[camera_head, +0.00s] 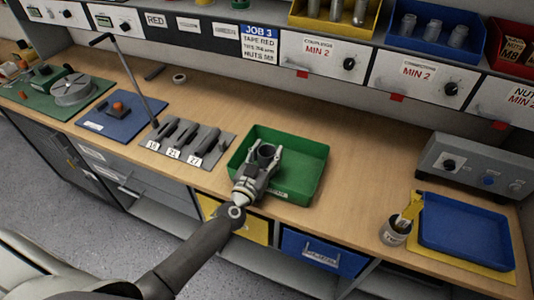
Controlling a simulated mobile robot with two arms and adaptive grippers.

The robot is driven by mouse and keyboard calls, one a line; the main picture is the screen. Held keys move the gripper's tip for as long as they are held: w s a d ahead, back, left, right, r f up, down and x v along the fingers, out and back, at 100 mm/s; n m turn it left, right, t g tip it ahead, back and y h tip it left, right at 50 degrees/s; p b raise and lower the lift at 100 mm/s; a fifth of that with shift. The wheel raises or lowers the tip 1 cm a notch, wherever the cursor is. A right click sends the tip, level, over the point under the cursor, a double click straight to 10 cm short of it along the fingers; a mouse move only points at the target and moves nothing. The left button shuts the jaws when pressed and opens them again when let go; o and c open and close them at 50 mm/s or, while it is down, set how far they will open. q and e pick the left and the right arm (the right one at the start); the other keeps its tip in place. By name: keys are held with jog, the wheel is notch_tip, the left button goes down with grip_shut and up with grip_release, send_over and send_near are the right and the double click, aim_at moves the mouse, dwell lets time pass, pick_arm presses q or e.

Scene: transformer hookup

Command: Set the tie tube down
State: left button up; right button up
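The label is too small to read fully; this looks like the tie tube. My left gripper (264,153) is over the green tray (311,180), well to the left of the tube and apart from it. Its fingers look spread, with nothing clearly seen between them. My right gripper is not in view.
A blue tray (466,236) on a yellow mat lies just right of the tube, with a grey control box (476,165) behind. A grey tool holder (186,143) and a blue mat (118,125) lie left. Bare bench (352,205) lies between green tray and tube.

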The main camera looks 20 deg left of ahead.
pick_arm(q)
jog(key=o, duration=0.3)
jog(key=shift+r, duration=0.25)
jog(key=shift+s+f, duration=0.15)
jog(key=shift+s, duration=0.2)
jog(key=s, duration=1.1)
jog(key=shift+s+a, duration=0.15)
jog(key=shift+a, duration=0.05)
